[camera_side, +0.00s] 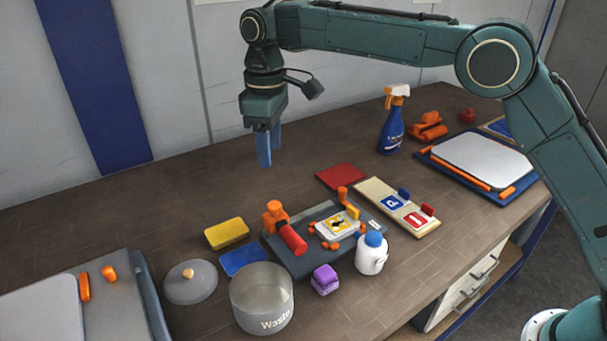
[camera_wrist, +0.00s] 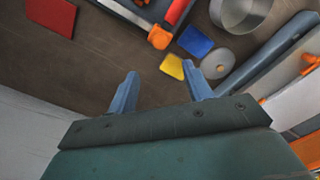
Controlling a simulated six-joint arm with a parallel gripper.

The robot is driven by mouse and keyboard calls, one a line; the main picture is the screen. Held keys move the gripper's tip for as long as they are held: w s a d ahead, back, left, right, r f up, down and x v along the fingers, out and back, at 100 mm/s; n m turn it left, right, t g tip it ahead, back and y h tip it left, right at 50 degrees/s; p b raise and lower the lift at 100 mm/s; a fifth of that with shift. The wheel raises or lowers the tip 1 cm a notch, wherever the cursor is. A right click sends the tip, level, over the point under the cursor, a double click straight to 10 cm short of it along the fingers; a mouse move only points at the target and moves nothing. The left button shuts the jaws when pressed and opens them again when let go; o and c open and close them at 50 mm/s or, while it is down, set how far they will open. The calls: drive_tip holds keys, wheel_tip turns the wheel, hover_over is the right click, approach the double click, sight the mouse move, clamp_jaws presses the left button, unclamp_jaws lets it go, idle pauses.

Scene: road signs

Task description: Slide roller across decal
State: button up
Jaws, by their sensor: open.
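The roller (camera_side: 293,239) has a red cylinder and an orange handle part. It rests at the left side of a dark grey board (camera_side: 297,265). The decal (camera_side: 338,224), yellow with a black mark, lies on a white plate held on that board among small orange clamps. My gripper (camera_side: 269,148) hangs high above the back of the table, pointing down, open and empty. In the wrist view its two blue fingers (camera_wrist: 157,88) are apart with nothing between them. The roller's red cylinder (camera_wrist: 178,10) and its orange part (camera_wrist: 159,37) show at the top there; the decal is not visible in that view.
A yellow sponge (camera_side: 227,233), blue cloth (camera_side: 243,259), waste pot (camera_side: 262,300), lid (camera_side: 190,282), white bottle (camera_side: 371,257) and purple block (camera_side: 325,280) surround the board. A red square (camera_side: 341,176) and sign tray (camera_side: 420,222) lie behind and right. A blue spray bottle (camera_side: 391,126) stands farther back. Table below my gripper is clear.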

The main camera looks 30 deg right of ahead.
sight(275, 204)
wheel_tip(275, 204, down, 13)
idle(0.7)
drive_tip(key=shift+c, duration=0.4)
clamp_jaws()
drive_tip(key=shift+d, duration=0.1)
